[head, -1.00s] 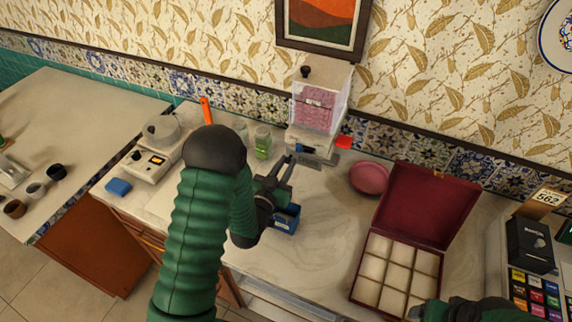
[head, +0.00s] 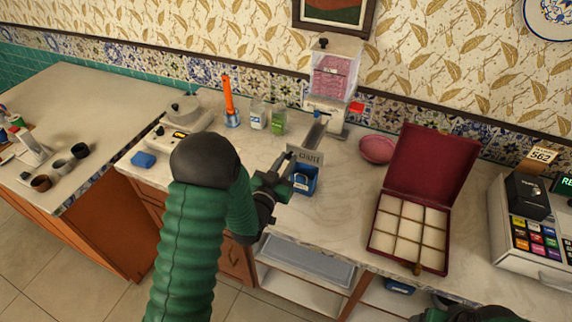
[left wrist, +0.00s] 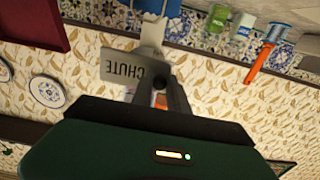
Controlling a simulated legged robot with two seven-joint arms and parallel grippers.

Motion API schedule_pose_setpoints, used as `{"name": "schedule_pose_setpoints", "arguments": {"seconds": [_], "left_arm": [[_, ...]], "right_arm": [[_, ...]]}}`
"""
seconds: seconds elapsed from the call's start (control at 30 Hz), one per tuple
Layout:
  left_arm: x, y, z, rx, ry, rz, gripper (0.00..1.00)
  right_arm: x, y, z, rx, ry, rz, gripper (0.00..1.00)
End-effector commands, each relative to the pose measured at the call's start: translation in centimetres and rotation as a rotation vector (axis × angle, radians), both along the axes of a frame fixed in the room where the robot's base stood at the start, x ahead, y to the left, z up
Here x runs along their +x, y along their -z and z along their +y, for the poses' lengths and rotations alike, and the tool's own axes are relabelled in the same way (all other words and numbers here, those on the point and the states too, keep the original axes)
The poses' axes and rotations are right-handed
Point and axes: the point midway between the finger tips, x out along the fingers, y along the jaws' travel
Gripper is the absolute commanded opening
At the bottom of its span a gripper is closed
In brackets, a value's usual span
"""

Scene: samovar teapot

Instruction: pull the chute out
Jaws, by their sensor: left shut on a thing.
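The chute (head: 316,133) is a grey channel that slants out toward me from the base of the clear-sided dispenser (head: 333,75) with pink contents. Its front plate (head: 305,156) reads CHUTE and also shows upside down in the left wrist view (left wrist: 128,70). My left gripper (head: 287,168) is shut on the chute at this front plate; the fingers partly hide where they grip. A blue container (head: 304,180) stands on the counter below the plate. Part of my right gripper (head: 440,299) shows at the bottom right; its fingers are not clear.
A pink bowl (head: 377,150) and an open maroon box (head: 440,165) with pale compartments stand to the right. A cash register (head: 535,235) is at far right.

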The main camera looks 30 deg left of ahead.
Motion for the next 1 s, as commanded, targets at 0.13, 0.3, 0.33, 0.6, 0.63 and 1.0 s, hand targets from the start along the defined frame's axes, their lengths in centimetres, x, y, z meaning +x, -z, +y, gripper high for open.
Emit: {"name": "schedule_pose_setpoints", "arguments": {"seconds": [0.13, 0.3, 0.33, 0.6, 0.63, 1.0], "left_arm": [[-0.1, -0.2, 0.1, 0.0, -0.001, -0.004, 0.0], [-0.3, -0.2, 0.1, 0.0, -0.002, -0.003, 0.0], [-0.3, -0.2, 0.1, 0.0, -0.002, -0.002, 0.0], [-0.2, -0.1, 0.0, 0.0, -0.001, -0.001, 0.41], [-0.2, -0.1, 0.0, 0.0, -0.001, -0.001, 0.41], [-2.4, 0.2, -0.1, -0.001, -0.001, 0.001, 0.41]], "right_arm": [[0.0, 0.0, 0.0, 0.0, 0.0, 0.0, 0.75], [0.0, 0.0, 0.0, 0.0, 0.0, 0.0, 0.75], [0.0, 0.0, 0.0, 0.0, 0.0, 0.0, 0.75], [0.0, 0.0, 0.0, 0.0, 0.0, 0.0, 0.75], [0.0, 0.0, 0.0, 0.0, 0.0, 0.0, 0.75], [0.0, 0.6, 0.0, 0.0, 0.0, 0.0, 0.75]]}}
